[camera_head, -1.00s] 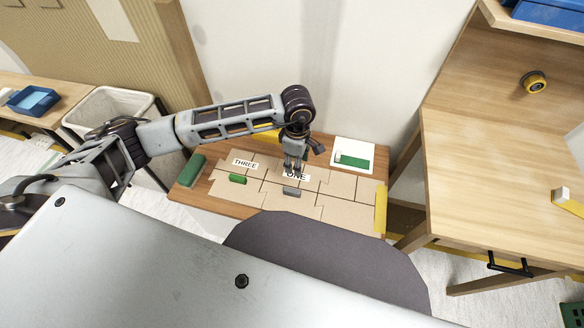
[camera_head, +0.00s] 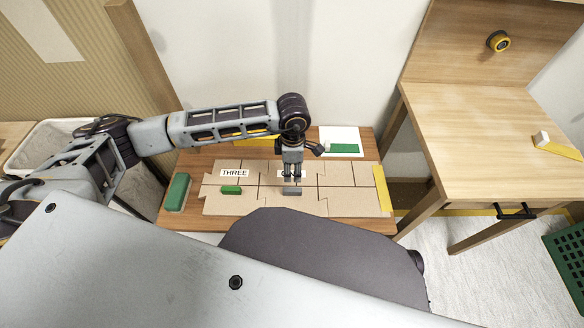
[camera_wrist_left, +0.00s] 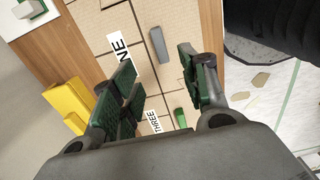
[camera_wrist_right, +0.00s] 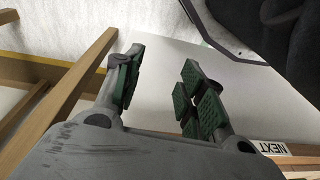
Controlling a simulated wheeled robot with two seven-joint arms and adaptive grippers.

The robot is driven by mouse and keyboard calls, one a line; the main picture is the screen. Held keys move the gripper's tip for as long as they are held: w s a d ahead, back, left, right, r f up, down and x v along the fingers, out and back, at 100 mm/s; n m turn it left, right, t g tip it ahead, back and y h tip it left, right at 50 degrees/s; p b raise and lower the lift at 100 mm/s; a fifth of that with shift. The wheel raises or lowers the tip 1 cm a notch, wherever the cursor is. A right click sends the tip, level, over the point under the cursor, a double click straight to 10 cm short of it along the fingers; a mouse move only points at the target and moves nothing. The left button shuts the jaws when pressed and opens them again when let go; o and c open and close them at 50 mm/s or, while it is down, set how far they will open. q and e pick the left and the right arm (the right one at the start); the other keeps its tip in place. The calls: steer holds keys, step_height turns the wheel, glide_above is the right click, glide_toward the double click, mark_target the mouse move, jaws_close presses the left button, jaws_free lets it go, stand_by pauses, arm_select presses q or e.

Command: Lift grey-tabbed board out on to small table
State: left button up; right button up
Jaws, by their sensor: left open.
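The grey-tabbed board lies in a mat of tan pieces on a low wooden table (camera_head: 365,140). Its grey tab (camera_head: 292,192) shows also in the left wrist view (camera_wrist_left: 159,45). A label ending in NE (camera_wrist_left: 120,58) lies beside it. My left gripper (camera_head: 292,178) points down just behind the grey tab, open and empty. In the left wrist view the tab lies beyond the open fingers, not between them. My right gripper (camera_wrist_right: 165,68) is open and empty over a pale surface, outside the head view. I cannot tell which surface is the small table.
A green tab (camera_head: 231,189) and a THREE label (camera_head: 234,173) lie left of the grey tab. A green block (camera_head: 177,192) and a yellow strip (camera_head: 383,190) flank the mat. A larger wooden desk (camera_head: 480,140) stands right. A NEXT label (camera_wrist_right: 273,148) shows near my right gripper.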

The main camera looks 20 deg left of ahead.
mark_target(293, 190)
stand_by(0.3)
arm_select(q)
step_height(293, 190, down, 12)
steer(key=shift+f+b, duration=0.1)
steer(key=shift+b, duration=1.1)
steer(key=shift+f, duration=0.8)
arm_select(e)
steer(key=shift+t, duration=0.4)
steer(key=r, duration=0.2)
steer(key=w+r, duration=0.1)
steer(key=r, duration=0.1)
steer(key=shift+a, duration=0.4)
steer(key=shift+f, duration=0.1)
